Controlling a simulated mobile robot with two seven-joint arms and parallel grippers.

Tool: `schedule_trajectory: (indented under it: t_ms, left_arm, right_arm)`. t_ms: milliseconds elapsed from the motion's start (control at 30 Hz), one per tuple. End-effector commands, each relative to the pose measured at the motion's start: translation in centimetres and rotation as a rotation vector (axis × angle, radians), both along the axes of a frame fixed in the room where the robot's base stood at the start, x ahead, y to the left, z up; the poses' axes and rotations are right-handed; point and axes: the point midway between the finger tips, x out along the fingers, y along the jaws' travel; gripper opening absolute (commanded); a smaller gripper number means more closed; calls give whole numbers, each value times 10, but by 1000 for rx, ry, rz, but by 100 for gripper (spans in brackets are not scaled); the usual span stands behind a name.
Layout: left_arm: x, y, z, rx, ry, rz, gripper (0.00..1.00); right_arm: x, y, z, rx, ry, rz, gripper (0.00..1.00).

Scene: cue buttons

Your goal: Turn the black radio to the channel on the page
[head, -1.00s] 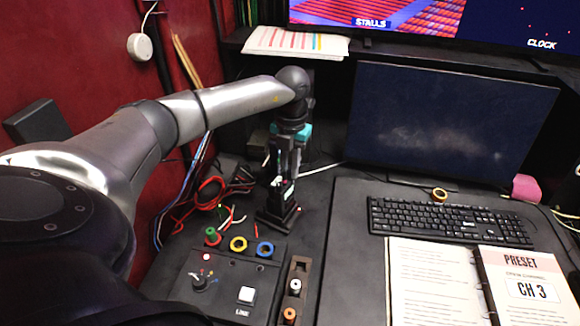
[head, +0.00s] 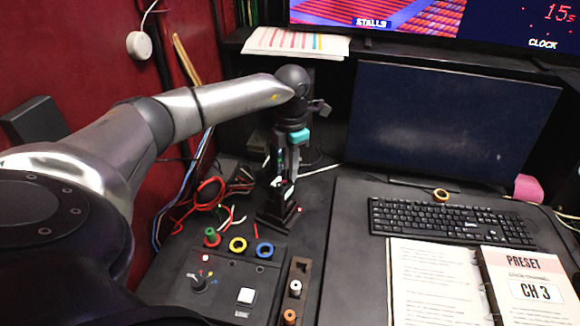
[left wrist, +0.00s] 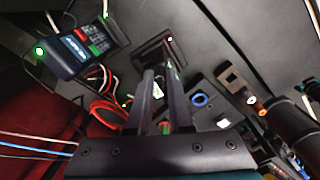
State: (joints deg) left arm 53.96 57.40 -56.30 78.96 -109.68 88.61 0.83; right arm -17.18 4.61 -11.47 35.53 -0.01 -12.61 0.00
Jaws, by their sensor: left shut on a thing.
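The page (head: 525,289) at the lower right of the head view reads PRESET and CH 3. The black radio (head: 287,193) appears to stand upright in a dark base (head: 269,219) with a small red light, left of the desk mat. My left gripper (head: 281,176) points straight down over it, and its fingers are shut on its upper part. In the left wrist view the fingers (left wrist: 161,72) reach down to the base. They hide most of the radio, and its knob and channel mark cannot be read. My right gripper is not in view.
A panel (head: 225,296) with a pointer knob, a white button and coloured rings lies in front of the base. Loose cables (head: 208,192) lie left of it. A keyboard (head: 448,220) and monitor (head: 450,122) are at the right. Another device (left wrist: 80,50) with a keypad shows in the wrist view.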

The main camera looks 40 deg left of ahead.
Motion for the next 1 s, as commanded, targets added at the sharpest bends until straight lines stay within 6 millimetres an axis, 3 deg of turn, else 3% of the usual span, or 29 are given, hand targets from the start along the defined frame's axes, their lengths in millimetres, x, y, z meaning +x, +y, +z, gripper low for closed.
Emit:
schedule_trajectory:
  t_ms: [367, 400, 667, 1000]
  left_arm:
    - [1, 0, 1, 0, -3, -5, 0]
    - [1, 0, 1, 0, -3, -5, 19]
    - [1, 0, 0, -1, -2, -4, 49]
    - [1, 0, 4, -1, -2, -4, 50]
  right_arm:
    - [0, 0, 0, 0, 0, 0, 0]
    - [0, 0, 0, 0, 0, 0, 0]
    - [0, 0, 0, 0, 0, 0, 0]
    - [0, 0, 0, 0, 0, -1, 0]
